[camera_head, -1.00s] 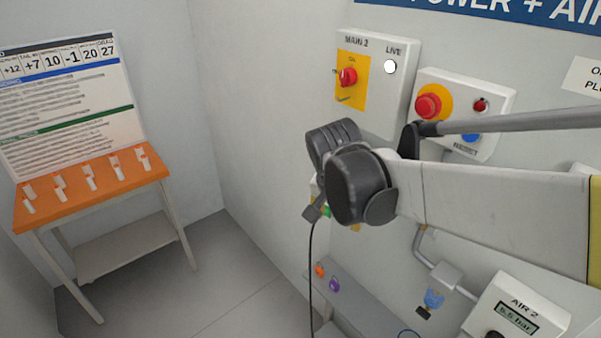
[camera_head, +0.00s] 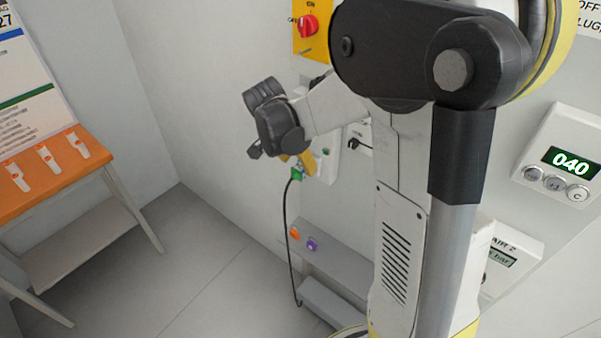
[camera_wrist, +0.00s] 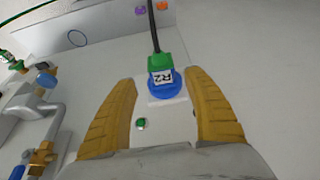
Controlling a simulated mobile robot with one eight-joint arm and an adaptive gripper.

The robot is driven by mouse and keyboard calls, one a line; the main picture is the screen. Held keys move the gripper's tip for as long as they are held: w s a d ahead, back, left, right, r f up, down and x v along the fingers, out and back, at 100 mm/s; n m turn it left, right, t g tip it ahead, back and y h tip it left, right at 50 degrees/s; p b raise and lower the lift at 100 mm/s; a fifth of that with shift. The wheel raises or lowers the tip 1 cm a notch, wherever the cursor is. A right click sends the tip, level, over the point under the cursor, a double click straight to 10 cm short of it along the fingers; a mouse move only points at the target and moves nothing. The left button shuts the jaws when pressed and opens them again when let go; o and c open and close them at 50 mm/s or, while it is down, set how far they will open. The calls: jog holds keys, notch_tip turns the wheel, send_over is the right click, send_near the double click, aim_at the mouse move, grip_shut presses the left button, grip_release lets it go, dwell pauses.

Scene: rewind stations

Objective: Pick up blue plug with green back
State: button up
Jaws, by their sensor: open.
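The plug has a blue front (camera_wrist: 163,86) and a green back (camera_wrist: 161,61), with a white R2 label. It sits on a white panel in the wrist view, and a black cable leaves its green back. In the head view the green back (camera_head: 297,174) shows just below my gripper (camera_head: 307,163); the blue part is hard to make out there. In the wrist view my gripper (camera_wrist: 160,78) is open, with its yellow fingers on either side of the plug's image. I cannot tell whether they touch it.
A green button (camera_wrist: 141,123) is on the panel near the plug. Pipes with a brass fitting (camera_wrist: 42,156) run at the left of the wrist view. A grey shelf (camera_head: 345,262) stands below. The orange table (camera_head: 50,180) is apart at left.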

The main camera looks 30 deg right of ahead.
aim_at(299, 167)
jog(key=b+x, duration=0.1)
jog(key=x, duration=0.2)
jog(key=shift+w+f, duration=0.25)
jog(key=shift+f, duration=0.1)
jog(key=shift+r, duration=0.1)
jog(key=shift+s, duration=0.1)
grip_shut()
jog(key=shift+a+r, duration=0.15)
jog(key=shift+r, duration=0.05)
jog(key=s+a+r+p, duration=0.2)
jog(key=a+r+p, duration=0.1)
jog(key=a, duration=0.3)
jog(key=s+a+r+p, duration=0.2)
jog(key=a+r+p, duration=0.1)
jog(key=a, duration=0.4)
jog(key=shift+s+r, duration=0.35)
jog(key=shift+r, duration=0.45)
